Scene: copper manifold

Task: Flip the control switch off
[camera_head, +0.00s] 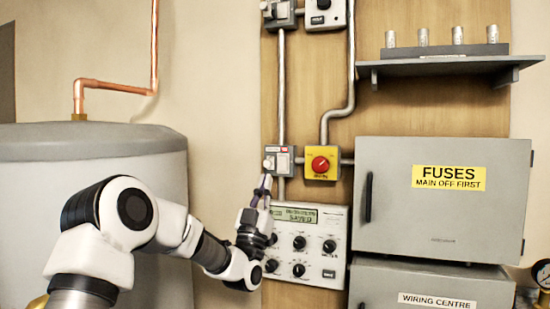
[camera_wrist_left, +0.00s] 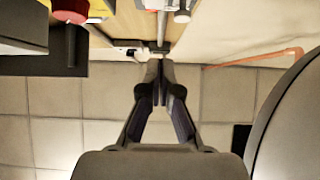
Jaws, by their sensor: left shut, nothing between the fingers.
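A small grey switch box (camera_head: 279,160) with a pale switch face is on the wooden board, left of a yellow box with a red rotary knob (camera_head: 320,164). My left gripper (camera_head: 263,184) is shut and empty, its fingertips pointing up just below and left of the switch box. In the left wrist view the closed fingers (camera_wrist_left: 160,72) are in the middle. A pale box with a short grey lever (camera_wrist_left: 182,14) shows at the top edge, apart from them. The lever's exact position is too small to tell. My right gripper is not in view.
A control panel with a display and several black knobs (camera_head: 300,243) is below the switch. Grey cabinets (camera_head: 438,215) stand to the right, a large grey tank (camera_head: 60,148) to the left. Conduit (camera_head: 282,90) runs up the board. Another switch box (camera_head: 278,13) is above.

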